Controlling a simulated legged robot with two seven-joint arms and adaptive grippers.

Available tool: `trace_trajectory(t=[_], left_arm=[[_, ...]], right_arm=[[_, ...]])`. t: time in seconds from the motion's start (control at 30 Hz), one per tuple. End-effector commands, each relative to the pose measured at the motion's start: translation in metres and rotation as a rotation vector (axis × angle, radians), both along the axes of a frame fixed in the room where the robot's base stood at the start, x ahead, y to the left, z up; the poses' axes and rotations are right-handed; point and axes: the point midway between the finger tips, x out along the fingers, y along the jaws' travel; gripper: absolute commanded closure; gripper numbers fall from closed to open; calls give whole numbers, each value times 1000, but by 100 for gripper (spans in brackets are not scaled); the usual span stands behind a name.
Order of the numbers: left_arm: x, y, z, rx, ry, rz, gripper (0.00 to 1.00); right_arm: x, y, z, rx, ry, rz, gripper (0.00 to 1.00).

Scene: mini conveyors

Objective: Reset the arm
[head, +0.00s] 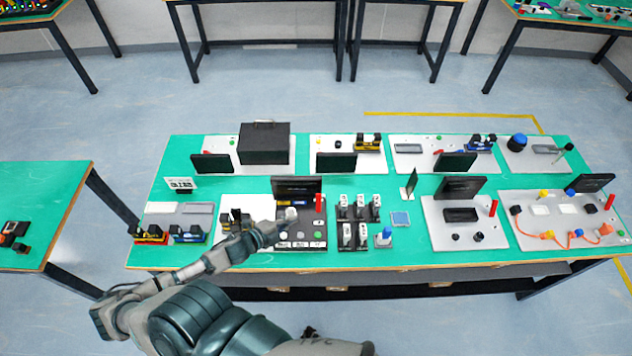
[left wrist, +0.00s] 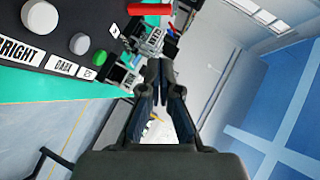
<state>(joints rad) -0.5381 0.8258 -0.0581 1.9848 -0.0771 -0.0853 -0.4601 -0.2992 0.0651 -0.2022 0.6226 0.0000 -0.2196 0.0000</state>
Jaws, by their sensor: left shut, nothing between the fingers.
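My left arm reaches in from the lower left of the head view, over the front edge of the green table (head: 380,256). The panel (left wrist: 58,58), with a white knob (left wrist: 41,19), a grey button (left wrist: 79,43), a green button (left wrist: 99,57) and labels, is to the left of the fingers there. My right gripper is not in view.
A red handle (head: 319,203) stands by the screen, and shows in the left wrist view (left wrist: 150,9). Several black-and-white switch modules (head: 359,209) are to the right. A black box (head: 264,144) stands at the back. A side table (head: 40,180) is at left.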

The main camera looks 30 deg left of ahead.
Motion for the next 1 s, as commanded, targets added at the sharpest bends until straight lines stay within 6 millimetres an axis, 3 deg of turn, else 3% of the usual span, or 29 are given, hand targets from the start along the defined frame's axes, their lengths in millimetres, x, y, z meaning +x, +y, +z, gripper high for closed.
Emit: trace_trajectory(t=[0.23,0.37,0.63,0.87,1.0], left_arm=[[-1,-3,0,-6,7,10,100],[-9,-10,-12,-82,86,118,100],[-70,-57,-46,-399,493,587,100],[-120,-94,-47,-550,741,817,100],[-147,-115,-41,-617,865,922,100]], right_arm=[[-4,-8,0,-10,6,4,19],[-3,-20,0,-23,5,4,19],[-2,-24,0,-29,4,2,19],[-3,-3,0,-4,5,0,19],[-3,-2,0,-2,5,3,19]])
